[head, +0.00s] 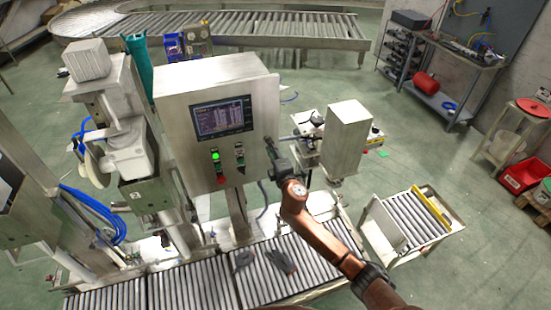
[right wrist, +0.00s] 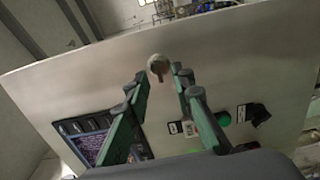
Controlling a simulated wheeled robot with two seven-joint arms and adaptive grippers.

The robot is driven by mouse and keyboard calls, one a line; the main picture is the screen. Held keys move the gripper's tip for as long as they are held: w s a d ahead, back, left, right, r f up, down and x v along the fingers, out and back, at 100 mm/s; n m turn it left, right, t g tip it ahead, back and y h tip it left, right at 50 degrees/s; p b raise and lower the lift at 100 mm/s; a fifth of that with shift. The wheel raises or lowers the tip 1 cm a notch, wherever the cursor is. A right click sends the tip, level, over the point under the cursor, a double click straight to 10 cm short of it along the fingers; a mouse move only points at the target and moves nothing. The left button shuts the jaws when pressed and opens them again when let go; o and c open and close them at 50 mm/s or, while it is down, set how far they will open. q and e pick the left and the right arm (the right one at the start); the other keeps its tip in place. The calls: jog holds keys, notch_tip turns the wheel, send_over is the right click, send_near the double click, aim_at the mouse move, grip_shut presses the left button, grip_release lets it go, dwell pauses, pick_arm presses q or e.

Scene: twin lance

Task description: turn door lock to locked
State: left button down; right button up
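A steel control cabinet (head: 175,120) with a screen stands at the centre of the head view. Its door face also fills the right wrist view (right wrist: 230,60). A small round knob (right wrist: 157,65), which looks like the door lock, sits on that face. My right gripper (head: 269,145) is at the right edge of the cabinet front. In the right wrist view its two green fingers (right wrist: 158,72) are apart, with the knob between or just beyond their tips; I cannot tell whether they touch it. The lock is not clear in the head view. My left gripper is not in view.
The door carries a screen (head: 222,118), a lit green button (head: 215,156) and a red switch (head: 221,180). A roller conveyor (head: 200,285) with dark gloves (head: 282,260) runs below. A steel box (head: 346,130) stands to the right of my arm.

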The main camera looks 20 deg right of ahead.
jog(key=s, duration=1)
jog(key=shift+d, duration=0.15)
jog(key=shift+w, duration=0.1)
